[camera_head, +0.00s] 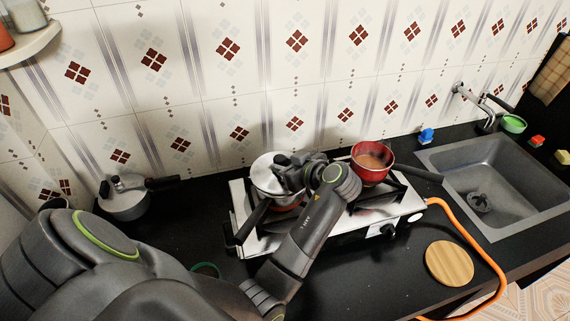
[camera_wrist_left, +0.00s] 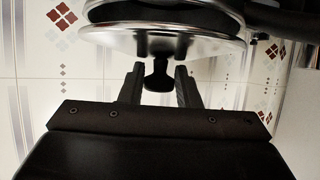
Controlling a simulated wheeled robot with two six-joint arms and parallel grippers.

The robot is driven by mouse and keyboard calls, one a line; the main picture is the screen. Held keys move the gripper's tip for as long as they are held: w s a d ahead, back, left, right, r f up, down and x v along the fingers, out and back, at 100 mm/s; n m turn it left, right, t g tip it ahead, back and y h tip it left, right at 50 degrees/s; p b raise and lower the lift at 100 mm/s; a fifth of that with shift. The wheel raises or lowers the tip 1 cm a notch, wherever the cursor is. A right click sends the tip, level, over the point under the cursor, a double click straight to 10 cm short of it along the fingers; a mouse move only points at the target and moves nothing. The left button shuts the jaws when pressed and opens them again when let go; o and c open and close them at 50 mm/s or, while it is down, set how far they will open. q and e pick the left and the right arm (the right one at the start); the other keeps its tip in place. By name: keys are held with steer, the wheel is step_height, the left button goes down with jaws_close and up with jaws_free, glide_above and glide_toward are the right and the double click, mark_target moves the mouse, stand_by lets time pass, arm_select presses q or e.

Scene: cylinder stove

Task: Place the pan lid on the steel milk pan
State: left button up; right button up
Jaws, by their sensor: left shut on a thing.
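The pan lid (camera_head: 268,168) is silver, with a black knob (camera_wrist_left: 158,76). My left gripper (camera_head: 288,172) is shut on the knob; in the left wrist view its fingers (camera_wrist_left: 158,88) stand on both sides of it. My gripper and forearm hide the pan's right side. My right gripper is not in view.
A lidded pot (camera_head: 124,199) stands at the left. A round wooden board (camera_head: 450,263), orange hose (camera_head: 490,262) and sink (camera_head: 495,175) are at the right. Tiled wall stands close behind.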

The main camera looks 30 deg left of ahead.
arm_select(q)
steer(key=shift+f+b, duration=0.3)
steer(key=shift+f, duration=0.15)
steer(key=o, duration=1)
steer(key=shift+r, duration=0.1)
steer(key=shift+r, duration=0.1)
